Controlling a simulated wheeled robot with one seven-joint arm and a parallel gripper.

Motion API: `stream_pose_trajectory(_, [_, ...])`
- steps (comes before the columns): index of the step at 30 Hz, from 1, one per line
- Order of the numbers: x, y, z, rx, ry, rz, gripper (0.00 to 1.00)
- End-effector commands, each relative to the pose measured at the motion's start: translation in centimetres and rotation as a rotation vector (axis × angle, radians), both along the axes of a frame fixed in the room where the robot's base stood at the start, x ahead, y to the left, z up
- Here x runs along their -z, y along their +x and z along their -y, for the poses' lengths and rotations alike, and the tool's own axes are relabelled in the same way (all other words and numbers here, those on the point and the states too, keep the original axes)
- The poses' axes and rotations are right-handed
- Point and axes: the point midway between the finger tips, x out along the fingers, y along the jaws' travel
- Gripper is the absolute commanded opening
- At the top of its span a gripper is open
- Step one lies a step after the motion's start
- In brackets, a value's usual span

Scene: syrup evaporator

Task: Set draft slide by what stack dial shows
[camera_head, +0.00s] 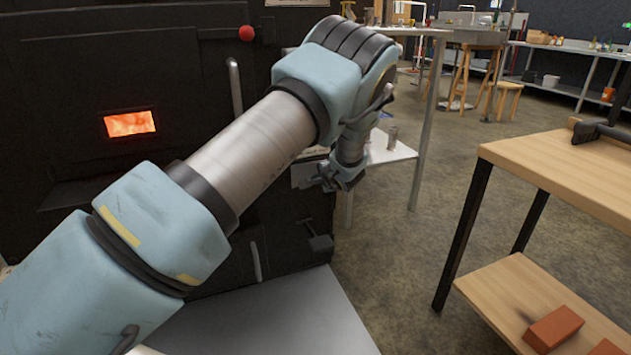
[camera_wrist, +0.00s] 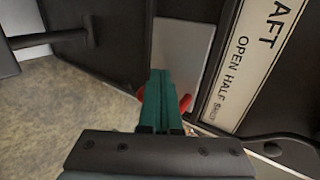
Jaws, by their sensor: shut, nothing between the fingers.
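My gripper (camera_head: 332,182) is at the right edge of the dark furnace front (camera_head: 70,105). In the wrist view its green fingers (camera_wrist: 159,76) are shut, with nothing between them. A red part (camera_wrist: 186,103), perhaps the draft slide's knob, shows on both sides of the fingers and is mostly hidden behind them. Whether they touch it I cannot tell. A pale plate (camera_wrist: 182,50) lies behind the fingertips. To its right is a cream label (camera_wrist: 252,65) reading "AFT", "OPEN", "HALF" and "SHUT", with SHUT at the lower end. The stack dial is not in view.
A glowing fire window (camera_head: 130,123) and a red ball knob (camera_head: 246,33) are on the furnace. A dark block (camera_head: 319,242) juts out low, below my gripper. A wooden table (camera_head: 570,165) with bricks (camera_head: 553,328) on its shelf stands at right. Floor (camera_head: 400,270) between is clear.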

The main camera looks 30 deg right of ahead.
Motion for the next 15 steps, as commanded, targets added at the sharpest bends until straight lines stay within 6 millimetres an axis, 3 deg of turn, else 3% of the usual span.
stream_pose_trajectory(15, [-1.1, -6.0, -0.5, 0.003, -0.001, -0.002, 0.00])
